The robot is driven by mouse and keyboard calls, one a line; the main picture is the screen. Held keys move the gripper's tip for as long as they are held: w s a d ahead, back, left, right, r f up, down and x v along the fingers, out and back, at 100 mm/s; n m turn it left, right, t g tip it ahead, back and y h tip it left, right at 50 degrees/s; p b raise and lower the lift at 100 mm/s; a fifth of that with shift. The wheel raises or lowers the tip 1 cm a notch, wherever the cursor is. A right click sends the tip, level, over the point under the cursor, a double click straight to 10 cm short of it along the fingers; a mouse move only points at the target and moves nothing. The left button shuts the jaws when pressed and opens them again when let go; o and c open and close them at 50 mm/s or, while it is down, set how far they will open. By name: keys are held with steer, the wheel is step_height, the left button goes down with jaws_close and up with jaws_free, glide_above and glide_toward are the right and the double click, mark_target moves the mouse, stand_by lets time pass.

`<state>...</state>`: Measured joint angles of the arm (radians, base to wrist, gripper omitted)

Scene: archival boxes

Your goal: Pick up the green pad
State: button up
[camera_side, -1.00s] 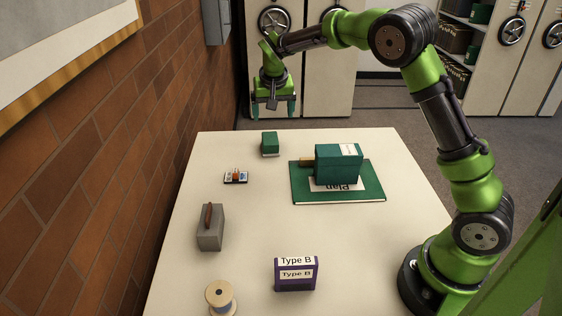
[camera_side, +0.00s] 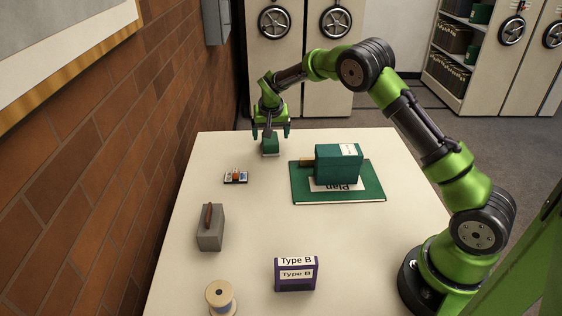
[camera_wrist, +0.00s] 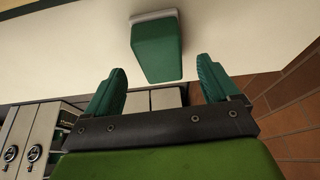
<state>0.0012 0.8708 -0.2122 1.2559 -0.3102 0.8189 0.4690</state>
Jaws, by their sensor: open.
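The green pad (camera_side: 270,149) is a small green block with a pale base, standing near the far edge of the table. My gripper (camera_side: 271,133) is open and empty, just above and behind it in the side view. In the wrist view, the green pad (camera_wrist: 158,50) lies just ahead of the fingertips, roughly centred between the two teal fingers (camera_wrist: 161,82). I see no contact. My gripper partly hides the pad's top in the side view.
A green folder (camera_side: 374,191) bearing a teal box (camera_side: 337,166) lies to the right. A small card with items (camera_side: 236,177), a grey block (camera_side: 210,230), a spool (camera_side: 221,298) and a purple Type B box (camera_side: 296,275) stand nearer. The middle is clear; a brick wall runs left.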

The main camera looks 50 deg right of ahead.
steer(key=shift+x, duration=1.9)
steer(key=shift+a, duration=0.15)
steer(key=c, duration=1.1)
